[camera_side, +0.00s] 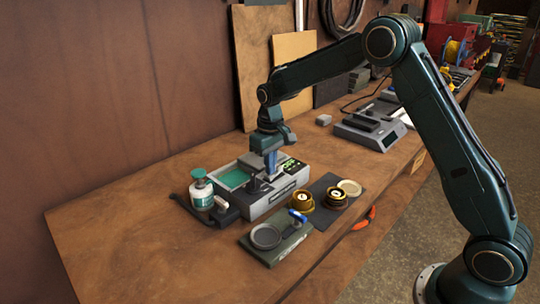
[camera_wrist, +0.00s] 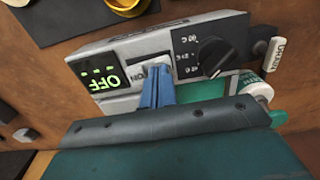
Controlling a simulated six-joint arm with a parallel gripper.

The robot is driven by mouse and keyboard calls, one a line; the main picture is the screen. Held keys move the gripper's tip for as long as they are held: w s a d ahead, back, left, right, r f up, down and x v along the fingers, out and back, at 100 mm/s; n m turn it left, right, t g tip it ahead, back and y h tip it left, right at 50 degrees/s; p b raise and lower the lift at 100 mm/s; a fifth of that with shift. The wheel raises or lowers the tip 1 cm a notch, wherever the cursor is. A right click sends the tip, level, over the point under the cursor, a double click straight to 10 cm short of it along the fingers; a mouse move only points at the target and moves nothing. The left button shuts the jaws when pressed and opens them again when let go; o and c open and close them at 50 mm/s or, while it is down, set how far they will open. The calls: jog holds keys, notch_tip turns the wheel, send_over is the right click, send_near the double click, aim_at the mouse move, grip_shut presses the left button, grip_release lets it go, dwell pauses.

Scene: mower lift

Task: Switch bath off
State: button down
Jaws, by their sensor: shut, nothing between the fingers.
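The bath (camera_side: 275,203) is a grey box with a green basin (camera_side: 233,178), on the bench in the side view. In the wrist view its panel (camera_wrist: 185,42) has a display (camera_wrist: 108,80) with green lettering that reads OFF, upside down. A black dial (camera_wrist: 211,55) with temperature marks is on the same panel. In the side view my gripper (camera_side: 270,172) points down over the bath.
A green-topped bottle (camera_side: 201,190) stands left of the bath. Two brass pots (camera_side: 304,201) (camera_side: 335,197) and a pale dish (camera_side: 350,187) are to its right. A plate with a round dish (camera_side: 266,237) lies in front. A grey device (camera_side: 370,130) stands behind. The bench's left front is clear.

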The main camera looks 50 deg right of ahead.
jog(key=shift+r, duration=3.55)
